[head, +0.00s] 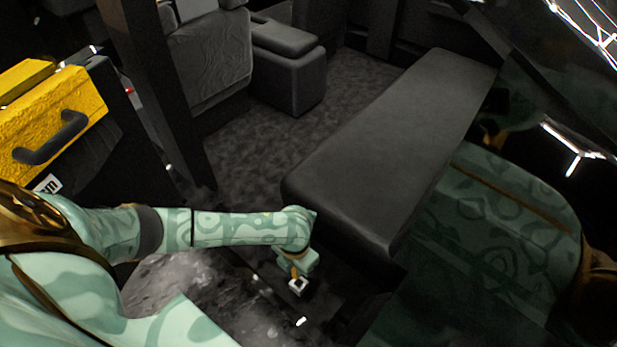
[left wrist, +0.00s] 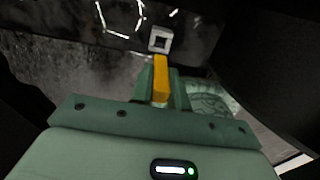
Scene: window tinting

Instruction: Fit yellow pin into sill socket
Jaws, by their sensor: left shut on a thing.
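The yellow pin (head: 294,272) is held in my left gripper (head: 297,262), which is shut on it low beside the dark sill. In the left wrist view the pin (left wrist: 161,78) sticks out from between the green fingers of the gripper (left wrist: 161,92). The sill socket (head: 298,285) is a small pale square with a dark hole. It sits just beyond the pin's tip in the left wrist view (left wrist: 160,40). The pin's tip is at the socket's near edge; I cannot tell whether they touch. My right gripper is not in view.
A long dark padded panel (head: 390,140) lies just behind and right of the gripper. A yellow case with a dark handle (head: 55,120) stands at the left. A dark upright post (head: 155,85) and a seat (head: 208,55) are further back. Another pale square part (head: 301,321) lies nearer.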

